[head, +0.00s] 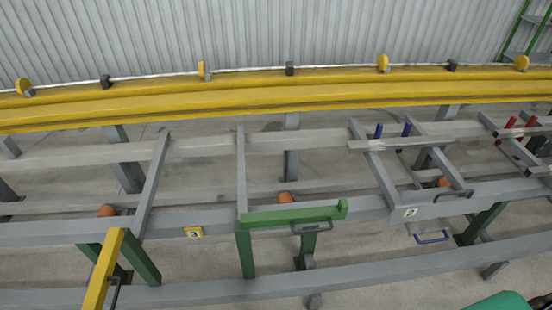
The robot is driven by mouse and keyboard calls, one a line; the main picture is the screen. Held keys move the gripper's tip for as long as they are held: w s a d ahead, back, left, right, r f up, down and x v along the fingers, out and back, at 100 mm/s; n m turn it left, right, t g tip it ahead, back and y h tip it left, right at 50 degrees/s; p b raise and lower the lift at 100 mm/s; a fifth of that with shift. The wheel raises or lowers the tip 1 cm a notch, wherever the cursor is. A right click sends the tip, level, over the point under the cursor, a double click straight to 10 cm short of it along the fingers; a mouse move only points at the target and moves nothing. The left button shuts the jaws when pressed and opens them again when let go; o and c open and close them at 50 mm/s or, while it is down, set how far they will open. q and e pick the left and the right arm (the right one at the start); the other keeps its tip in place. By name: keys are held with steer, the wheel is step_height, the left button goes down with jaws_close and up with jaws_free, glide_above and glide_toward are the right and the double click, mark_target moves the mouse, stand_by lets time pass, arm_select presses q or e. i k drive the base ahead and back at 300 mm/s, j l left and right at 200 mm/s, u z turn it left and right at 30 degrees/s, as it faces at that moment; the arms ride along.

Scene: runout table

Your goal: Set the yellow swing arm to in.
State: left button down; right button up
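The yellow swing arm (103,268) is at the lower left of the head view. It sticks out from the grey front rail toward me, its far end near the rail and its near end cut off by the bottom edge. A dark handle (115,286) shows on its right side. I see neither gripper's fingers in the head view, and nothing touches the visible part of the yellow arm.
A green swing arm (290,214) lies along the front rail (365,204) in the middle, with a grey handle. Blue pegs (406,129) and red pegs (510,126) stand at right. A blue handle (432,238) hangs below. A long yellow beam (270,95) runs behind. A teal shape enters bottom right.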

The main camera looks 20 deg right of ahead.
mark_target(95, 294)
steer(key=u, duration=1.2)
